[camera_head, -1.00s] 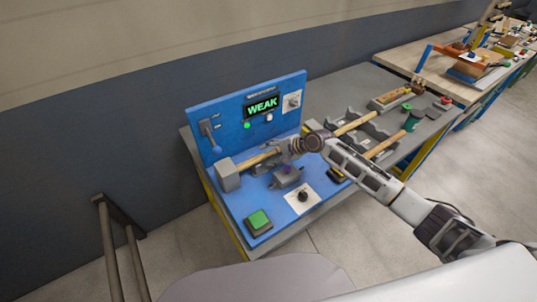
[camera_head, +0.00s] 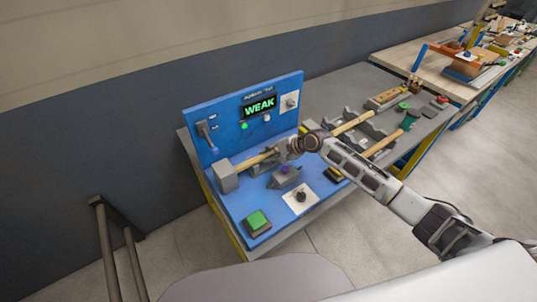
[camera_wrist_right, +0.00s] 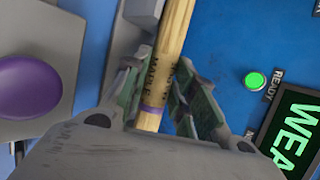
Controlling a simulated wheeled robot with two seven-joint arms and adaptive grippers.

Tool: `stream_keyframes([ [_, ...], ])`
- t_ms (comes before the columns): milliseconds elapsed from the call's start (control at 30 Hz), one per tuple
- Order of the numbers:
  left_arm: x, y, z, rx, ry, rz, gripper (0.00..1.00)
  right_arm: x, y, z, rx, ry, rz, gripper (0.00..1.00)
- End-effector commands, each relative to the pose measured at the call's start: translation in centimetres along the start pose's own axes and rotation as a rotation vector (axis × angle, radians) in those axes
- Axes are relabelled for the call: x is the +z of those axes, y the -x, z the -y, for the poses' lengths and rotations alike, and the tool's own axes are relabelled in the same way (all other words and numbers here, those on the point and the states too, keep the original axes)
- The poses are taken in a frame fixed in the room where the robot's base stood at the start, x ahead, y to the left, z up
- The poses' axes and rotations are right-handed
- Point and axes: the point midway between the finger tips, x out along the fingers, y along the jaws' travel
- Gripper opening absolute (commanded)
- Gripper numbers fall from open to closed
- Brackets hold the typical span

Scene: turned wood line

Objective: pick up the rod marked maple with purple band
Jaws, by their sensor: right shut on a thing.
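The wooden rod (camera_wrist_right: 172,40) carries dark lettering that appears to read "MAPLE" and a purple band near the fingers in the right wrist view. My right gripper (camera_wrist_right: 158,95) is shut on this rod, with one finger on each side. In the head view the rod (camera_head: 250,162) lies along the blue test panel, with its left end at a grey block (camera_head: 228,176). My right gripper (camera_head: 284,150) covers its right part there. My left gripper is not in view.
The blue panel has a lit "WEAK" display (camera_head: 259,107), a green button (camera_head: 257,220), a dial (camera_head: 300,196) and a purple button (camera_wrist_right: 28,86). Another rod (camera_head: 352,123) and one more (camera_head: 383,143) lie to the right, near a dark rack. A metal rail (camera_head: 104,245) stands at left.

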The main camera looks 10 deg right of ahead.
Motion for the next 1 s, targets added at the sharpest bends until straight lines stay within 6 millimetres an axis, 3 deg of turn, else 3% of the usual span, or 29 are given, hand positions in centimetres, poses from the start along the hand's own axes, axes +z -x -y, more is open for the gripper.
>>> stream_keyframes([
  [367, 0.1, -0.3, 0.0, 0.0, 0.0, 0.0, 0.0, -0.2, 3.2, -0.2, -0.001, -0.001, -0.001, 0.0],
  [1000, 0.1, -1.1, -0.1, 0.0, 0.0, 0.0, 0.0, -0.9, 12.3, -2.3, 0.001, 0.002, -0.002, 0.0],
])
